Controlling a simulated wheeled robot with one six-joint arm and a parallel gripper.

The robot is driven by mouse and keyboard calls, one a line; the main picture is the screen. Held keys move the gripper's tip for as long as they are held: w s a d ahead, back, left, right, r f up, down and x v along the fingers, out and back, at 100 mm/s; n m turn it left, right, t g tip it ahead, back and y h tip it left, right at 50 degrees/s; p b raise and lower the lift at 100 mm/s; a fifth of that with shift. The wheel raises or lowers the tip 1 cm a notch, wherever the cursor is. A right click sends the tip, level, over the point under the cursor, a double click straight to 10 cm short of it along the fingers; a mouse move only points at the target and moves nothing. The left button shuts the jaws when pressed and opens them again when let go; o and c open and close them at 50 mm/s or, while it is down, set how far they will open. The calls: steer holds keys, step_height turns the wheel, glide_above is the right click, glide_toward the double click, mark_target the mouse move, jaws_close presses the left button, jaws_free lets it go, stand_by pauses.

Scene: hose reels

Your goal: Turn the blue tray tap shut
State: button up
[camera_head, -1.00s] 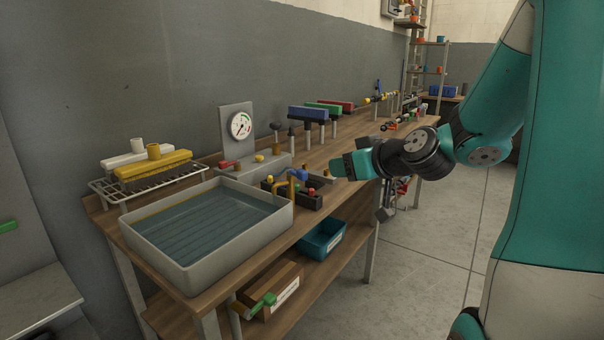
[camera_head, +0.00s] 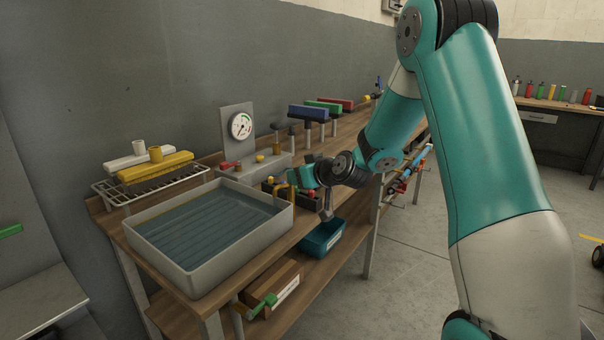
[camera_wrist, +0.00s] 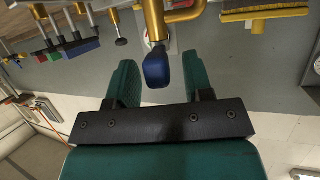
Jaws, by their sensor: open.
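The blue tap handle (camera_wrist: 157,70) shows in the wrist view, on a brass spout and stem (camera_wrist: 153,20). It lies between the two green fingers of my gripper (camera_wrist: 158,62), with a gap on each side. My gripper is open and I see no contact. In the head view my gripper (camera_head: 294,177) is at the tap by the right end of the grey tray (camera_head: 240,240), which holds water. There the gripper hides the blue handle, and only a bit of brass shows.
A pressure gauge (camera_head: 241,125) stands behind the tap. A black tool holder (camera_head: 308,198) is close beside my gripper. Yellow and white brushes lie on a wire rack (camera_head: 186,178) at left. A teal bin (camera_head: 322,238) sits on the shelf below.

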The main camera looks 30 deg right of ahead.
jaws_close()
